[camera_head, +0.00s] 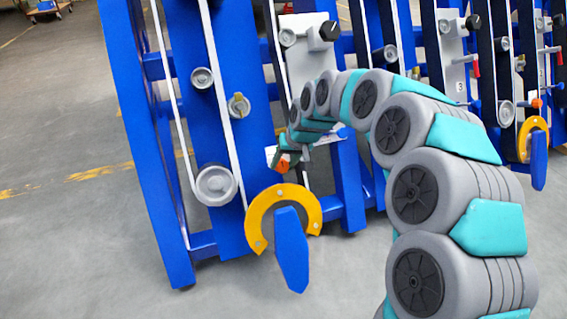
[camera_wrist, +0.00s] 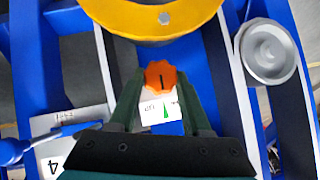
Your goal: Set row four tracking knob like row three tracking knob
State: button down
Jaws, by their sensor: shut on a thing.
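My gripper (camera_wrist: 161,76) is shut on the orange row four tracking knob (camera_wrist: 162,74), one dark green finger on each side. The knob has a dark line, nearly upright in the wrist view. A white label (camera_wrist: 160,108) with a green mark and small, unreadable print lies at the knob. A plate marked 4 (camera_wrist: 53,163) shows at lower left. In the head view this knob (camera_head: 283,168) sits above a yellow ring, partly covered by my gripper (camera_head: 287,156). Another orange knob (camera_head: 537,103), apparently row three's, is at far right; its setting is too small to read.
A yellow ring (camera_head: 259,207) with a blue pointed part (camera_head: 290,250) sits just below the knob. A grey pulley (camera_head: 215,185) with a white belt is to its left. Black knobs and red-handled levers are on the rows behind.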

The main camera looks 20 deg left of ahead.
jog(key=shift+d+m+g+y+p, duration=0.2)
jog(key=shift+m+g+y+p, duration=0.4)
jog(key=shift+m+y, duration=0.45)
jog(key=m+y, duration=0.1)
jog(key=m, duration=0.1)
jog(key=m+y, duration=0.1)
jog(key=m, duration=0.1)
jog(key=shift+w+d+f+y, duration=0.15)
jog(key=shift+f+y, duration=0.05)
jog(key=shift+y, duration=0.15)
jog(key=shift+c, duration=1.8)
grip_release()
jog(key=shift+d+r, duration=0.1)
jog(key=v, duration=0.7)
jog(key=shift+d, duration=0.25)
jog(key=shift+r, duration=0.2)
